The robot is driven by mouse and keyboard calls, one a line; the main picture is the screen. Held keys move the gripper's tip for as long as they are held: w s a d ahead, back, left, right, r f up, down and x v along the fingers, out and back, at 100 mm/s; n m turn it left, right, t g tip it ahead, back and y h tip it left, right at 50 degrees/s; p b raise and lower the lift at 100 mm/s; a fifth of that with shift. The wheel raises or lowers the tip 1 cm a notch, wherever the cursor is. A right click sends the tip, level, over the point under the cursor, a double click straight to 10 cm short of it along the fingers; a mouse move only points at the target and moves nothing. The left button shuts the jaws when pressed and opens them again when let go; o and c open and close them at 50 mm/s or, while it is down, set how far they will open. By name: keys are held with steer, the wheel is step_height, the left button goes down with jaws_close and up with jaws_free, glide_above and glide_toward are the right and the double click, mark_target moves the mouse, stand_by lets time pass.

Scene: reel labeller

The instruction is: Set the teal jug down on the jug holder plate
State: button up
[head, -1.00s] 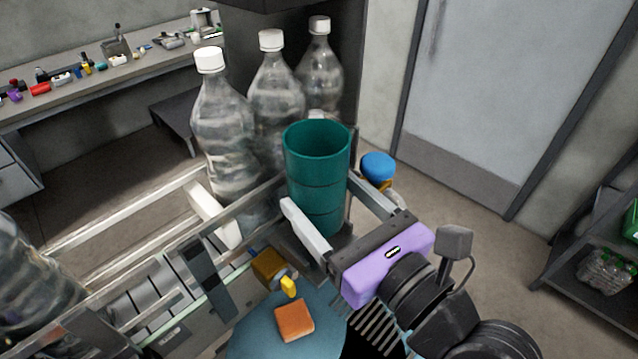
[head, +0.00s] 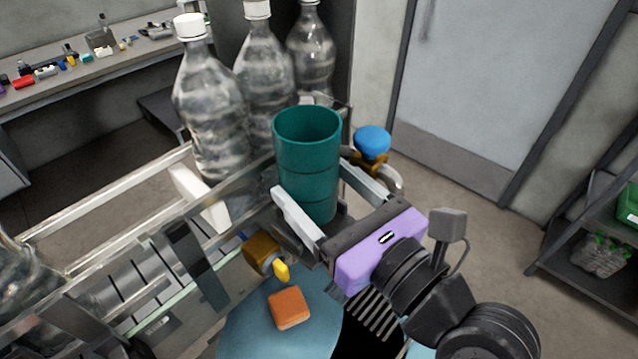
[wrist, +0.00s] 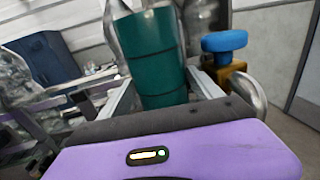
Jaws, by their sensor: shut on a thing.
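The teal jug (head: 308,165) stands upright between the two pale fingers of my gripper (head: 325,190), which is shut on it. In the wrist view the jug (wrist: 157,60) fills the space between the fingers, slightly tilted in the picture. Its base is close to a dark grey plate (head: 345,222), which looks like the jug holder plate and is partly hidden by my gripper. I cannot tell whether the base touches it.
Several large clear bottles (head: 212,110) stand on the conveyor behind and left of the jug. A blue knob (head: 372,140) on a brass valve is close right of my fingers. A brass fitting (head: 262,252) and an orange block (head: 289,308) on a blue round surface are in front.

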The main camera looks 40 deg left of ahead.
mark_target(328, 215)
steer(key=shift+f, duration=0.15)
steer(key=shift+f, duration=1.55)
steer(key=o, duration=1.7)
steer(key=shift+d, duration=0.1)
steer(key=b+v, duration=0.1)
steer(key=v, duration=0.6)
steer(key=shift+s+d, duration=0.15)
steer(key=shift+d, duration=0.15)
